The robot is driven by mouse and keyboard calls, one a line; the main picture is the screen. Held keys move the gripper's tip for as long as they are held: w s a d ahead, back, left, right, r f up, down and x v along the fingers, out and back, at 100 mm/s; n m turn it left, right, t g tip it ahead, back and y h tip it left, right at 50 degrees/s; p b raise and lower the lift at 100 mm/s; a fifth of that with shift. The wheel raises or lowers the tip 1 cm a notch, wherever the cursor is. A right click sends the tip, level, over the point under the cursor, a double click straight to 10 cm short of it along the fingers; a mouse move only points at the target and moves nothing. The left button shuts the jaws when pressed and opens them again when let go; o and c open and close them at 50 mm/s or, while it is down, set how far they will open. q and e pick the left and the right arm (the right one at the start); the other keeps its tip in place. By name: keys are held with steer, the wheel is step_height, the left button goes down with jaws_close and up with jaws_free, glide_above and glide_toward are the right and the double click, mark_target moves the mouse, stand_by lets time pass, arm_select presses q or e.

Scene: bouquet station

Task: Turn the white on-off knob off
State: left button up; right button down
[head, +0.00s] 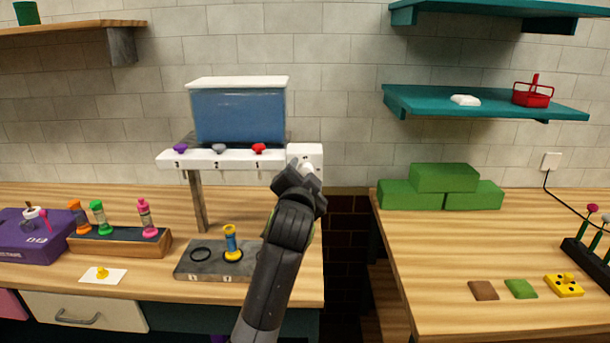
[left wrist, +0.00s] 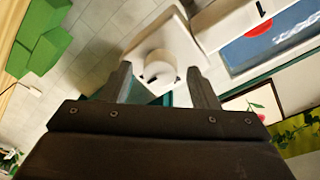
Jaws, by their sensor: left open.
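The white on-off knob (left wrist: 159,68) is a round white cylinder with a dark mark on its face, on a white box (head: 304,151) at the right end of the water-tank station. In the left wrist view my left gripper (left wrist: 159,80) is open, with one finger on each side of the knob. Gaps show between fingers and knob; I cannot tell how deep the fingers reach. My right gripper is in neither view.
The blue tank (head: 239,115) stands left of the box, above a white ledge (head: 222,160) with purple, grey and red knobs. Below is a grey tray (head: 207,268) with a yellow-and-blue spool. Green blocks (head: 443,178) sit on the right counter, across a dark gap.

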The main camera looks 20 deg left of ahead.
arm_select(q)
steer(key=shift+s, duration=0.1)
steer(key=c, duration=1)
